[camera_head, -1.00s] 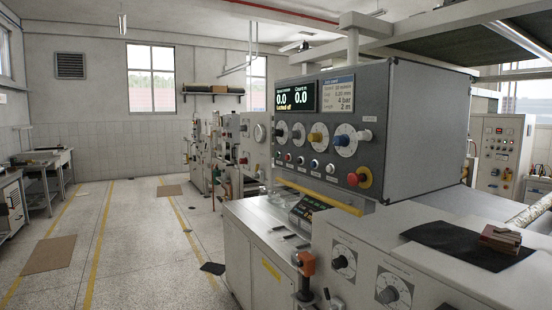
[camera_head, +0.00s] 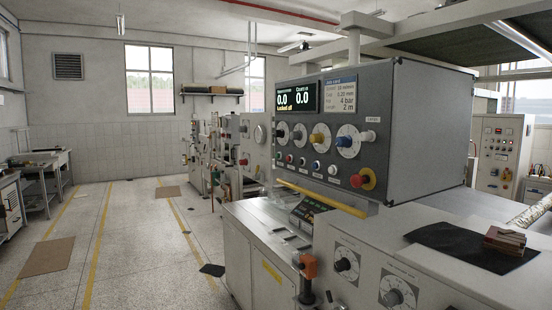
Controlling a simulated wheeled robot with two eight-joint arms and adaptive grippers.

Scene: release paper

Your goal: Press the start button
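A grey control box (camera_head: 428,135) stands on the machine at right of centre. Its front has a dark display (camera_head: 296,97) reading 0.0 and 0.0, with a small line of yellow text below. Below are several knobs, one with a yellow centre (camera_head: 318,138), and a row of small push buttons (camera_head: 316,165). A large red mushroom button (camera_head: 363,178) on a yellow ring sits at the lower right. The labels are too small to read, so I cannot tell which button is start. Neither of my grippers is in view.
A yellow bar (camera_head: 320,199) runs below the panel. An orange-topped lever (camera_head: 308,267) stands at the machine's front. A black sheet (camera_head: 440,238) with a small brown block (camera_head: 505,240) lies on the right top. The floor (camera_head: 140,240) to the left is mostly clear.

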